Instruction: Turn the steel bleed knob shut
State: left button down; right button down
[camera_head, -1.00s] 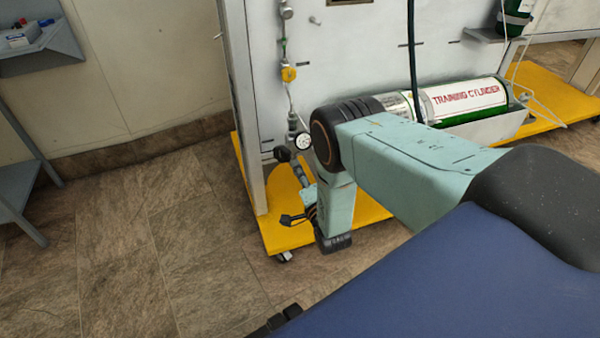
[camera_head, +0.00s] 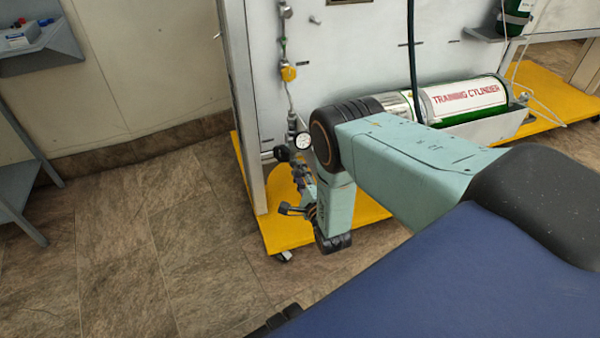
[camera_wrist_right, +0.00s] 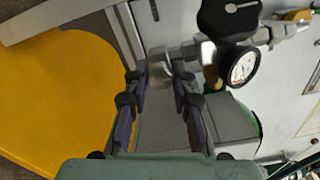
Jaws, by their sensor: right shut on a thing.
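The steel bleed knob (camera_wrist_right: 161,68) is a small grey metal piece at the end of the fitting, at upper middle in the right wrist view. My right gripper (camera_wrist_right: 160,80) is shut on it, one dark finger on each side. In the head view my right gripper (camera_head: 302,178) is low at the panel's left end, below the pressure gauge (camera_head: 303,141), and partly hidden by my wrist. The knob cannot be made out there. The gauge also shows right of the knob in the wrist view (camera_wrist_right: 243,67). My left gripper is not in view.
A black handle (camera_wrist_right: 229,17) sits above the fitting, close to my fingers. The panel (camera_head: 345,60) stands on a yellow base (camera_head: 262,232). The training cylinder (camera_head: 470,95) lies to the right. A grey shelf (camera_head: 45,50) is at far left. Floor between is clear.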

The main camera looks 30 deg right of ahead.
jog(key=shift+f, duration=0.1)
dwell(0.3)
jog(key=c, duration=1.1)
grip_release()
jog(key=v, duration=1.2)
